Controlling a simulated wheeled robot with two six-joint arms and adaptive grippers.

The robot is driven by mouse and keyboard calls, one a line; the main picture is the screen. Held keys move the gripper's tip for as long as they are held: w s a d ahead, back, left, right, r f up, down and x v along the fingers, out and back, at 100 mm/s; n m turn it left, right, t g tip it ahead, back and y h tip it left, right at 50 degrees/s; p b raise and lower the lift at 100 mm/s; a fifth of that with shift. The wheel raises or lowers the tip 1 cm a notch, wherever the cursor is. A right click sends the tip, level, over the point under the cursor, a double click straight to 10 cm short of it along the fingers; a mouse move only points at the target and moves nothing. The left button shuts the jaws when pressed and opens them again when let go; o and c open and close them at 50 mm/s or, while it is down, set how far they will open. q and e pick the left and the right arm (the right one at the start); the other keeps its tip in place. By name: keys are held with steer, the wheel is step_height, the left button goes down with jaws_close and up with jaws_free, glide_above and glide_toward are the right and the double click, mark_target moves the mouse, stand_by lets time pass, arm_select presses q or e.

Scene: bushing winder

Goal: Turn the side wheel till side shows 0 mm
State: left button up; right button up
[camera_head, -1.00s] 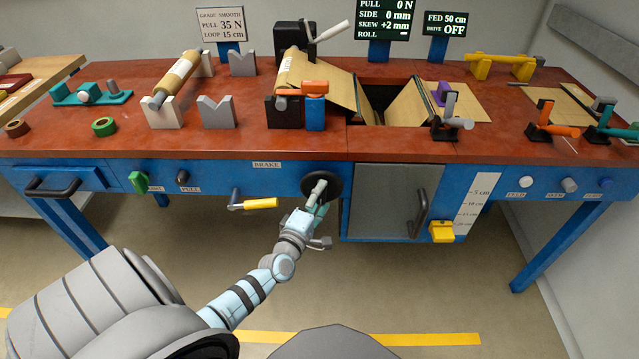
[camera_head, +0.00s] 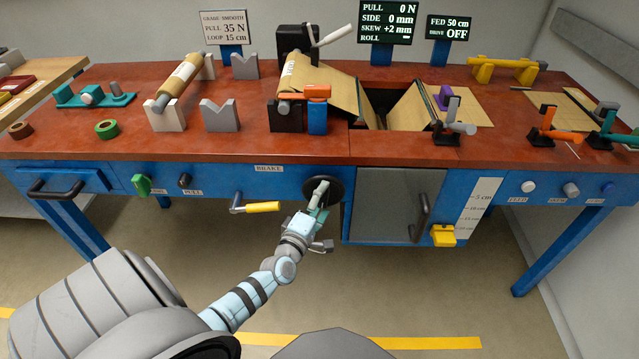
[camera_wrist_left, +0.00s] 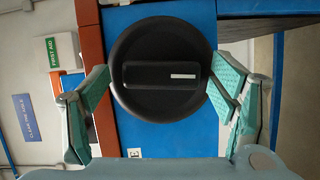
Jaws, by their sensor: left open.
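The black side wheel (camera_head: 336,186) sits on the blue front panel right of the BRAKE label. The left wrist view shows it face-on as a black disc (camera_wrist_left: 160,105) with a raised bar (camera_wrist_left: 150,74) across it, bearing a white mark. My left gripper (camera_head: 318,196) is at the wheel. In the wrist view it is open (camera_wrist_left: 163,80), its teal fingers on either side of the wheel, with the bar between them and apart from both. The display (camera_head: 388,23) reads PULL 0 N, SIDE 0 mm, SKEW +2 mm. My right gripper is not in view.
A yellow-handled crank (camera_head: 262,207) sticks out left of the wheel. A grey door (camera_head: 392,205) with a black handle is to the right, beside a yellow block (camera_head: 442,235). A second display (camera_head: 446,25) reads FED 50 cm, DRIVE OFF. Floor in front is free.

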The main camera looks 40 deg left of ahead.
arm_select(q)
steer(key=v, duration=1.2)
steer(key=s+d+f+m+g+h, duration=0.1)
steer(key=s+f+m+g, duration=0.2)
steer(key=f, duration=0.4)
steer(key=s+d+f+m+g+h+p, duration=0.1)
steer(key=s+f+m+g, duration=0.1)
steer(key=s+f+m, duration=0.35)
steer(key=s+d+f+m+g+h, duration=0.1)
steer(key=f+m+g+h, duration=0.1)
steer(key=f+m, duration=0.5)
steer(key=s+d+f+m+g+p, duration=0.1)
steer(key=s+d+f+m+g, duration=0.1)
steer(key=s+f+g, duration=0.2)
steer(key=s+d+f+m+g+p, duration=0.1)
steer(key=s+d+f+m+g, duration=0.2)
steer(key=s+f, duration=0.7)
steer(key=shift+s+g+p, duration=0.4)
steer(key=shift+s+g, duration=0.5)
steer(key=shift+s, duration=3.45)
